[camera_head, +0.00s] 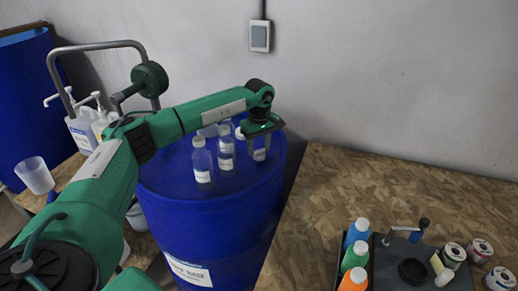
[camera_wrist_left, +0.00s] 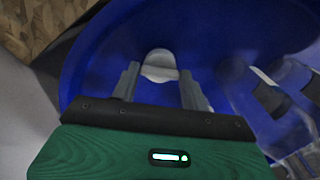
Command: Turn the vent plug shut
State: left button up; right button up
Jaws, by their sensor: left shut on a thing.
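The vent plug (camera_wrist_left: 159,62) is a pale grey-white piece on the blue drum top in the left wrist view. My left gripper (camera_wrist_left: 160,78) has one finger on each side of it and is shut on it. In the head view my left gripper (camera_head: 260,146) points down over the right back part of the blue drum (camera_head: 215,215). The plug is hard to make out there, behind the gripper and bottles. How far the plug is turned cannot be told. My right gripper is not in view.
Several clear bottles (camera_head: 202,165) stand on the drum top, close left of my gripper; they also show in the left wrist view (camera_wrist_left: 250,95). A wooden table (camera_head: 375,185) at right holds coloured bottles (camera_head: 355,255), a dark tray and tins. Pump bottles (camera_head: 82,130) stand at left.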

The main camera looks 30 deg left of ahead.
pick_arm(q)
jog(key=m, duration=0.2)
jog(key=shift+m+b, duration=0.3)
jog(key=shift+m, duration=0.1)
jog(key=m+b, duration=0.1)
jog(key=m, duration=0.4)
jog(key=shift+r+m, duration=0.1)
jog(key=shift+m, duration=1.1)
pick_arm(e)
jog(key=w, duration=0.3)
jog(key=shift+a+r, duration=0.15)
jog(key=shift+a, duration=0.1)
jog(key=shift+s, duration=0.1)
pick_arm(q)
jog(key=o, duration=1)
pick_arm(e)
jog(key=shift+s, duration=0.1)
